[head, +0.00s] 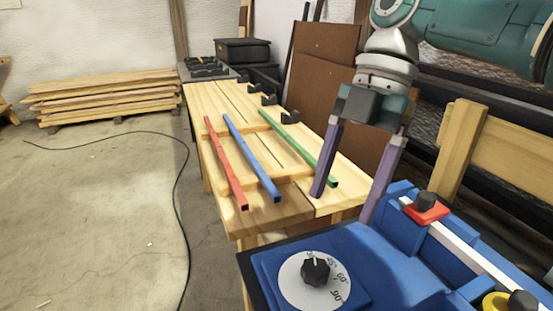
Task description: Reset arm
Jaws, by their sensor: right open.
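My right gripper (341,207) shows at the right of the head view, pointing down. Its two purple fingers are wide apart, and nothing shows between them. It hangs over the front right of the wooden bench (240,219), near the blue machine. A red lath (226,163), a blue lath (251,155) and a green lath (299,147) lie side by side on the bench, apart from one another. The green lath's near end is close to the gripper's left finger. All three look straight. My left gripper is not in view.
A blue bending machine (390,262) with a dial (315,276) stands in front at the right. Black clips (267,99) sit along the bench. Stacked planks (104,97) lie at the back left. A black cable (181,215) crosses the open floor.

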